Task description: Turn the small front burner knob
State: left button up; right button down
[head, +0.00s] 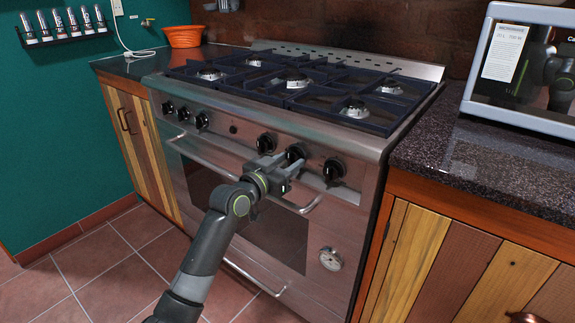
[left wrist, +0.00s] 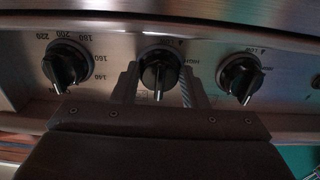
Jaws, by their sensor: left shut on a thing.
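The gas stove (head: 230,168) has a row of black knobs along its steel front panel. My left gripper (head: 286,166) is at the middle knob (head: 296,152) of the right-hand group of three. In the left wrist view, the fingers (left wrist: 158,88) lie on both sides of this knob (left wrist: 159,70), shut on it. Its pointer faces down in that picture, and a "HIGH" mark shows beside it. The fingers partly hide the panel around the knob. My right gripper is not in view.
Close neighbours are the temperature-marked knob (left wrist: 67,66) and another burner knob (left wrist: 240,78). The oven handle (head: 215,168) runs below the panel. A microwave (head: 520,65) stands on the right counter (head: 490,165). An orange bowl (head: 183,37) is at the back left.

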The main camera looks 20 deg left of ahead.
pick_arm(q)
jog(key=shift+f, duration=0.1)
dwell(0.3)
jog(key=o, duration=0.9)
jog(key=shift+o, duration=0.2)
jog(key=shift+s, duration=0.1)
jog(key=shift+s+a, duration=0.2)
jog(key=shift+s, duration=0.15)
jog(key=p+v, duration=0.2)
jog(key=v, duration=1.4)
jog(key=shift+s+p, duration=0.25)
jog(key=shift+p, duration=0.15)
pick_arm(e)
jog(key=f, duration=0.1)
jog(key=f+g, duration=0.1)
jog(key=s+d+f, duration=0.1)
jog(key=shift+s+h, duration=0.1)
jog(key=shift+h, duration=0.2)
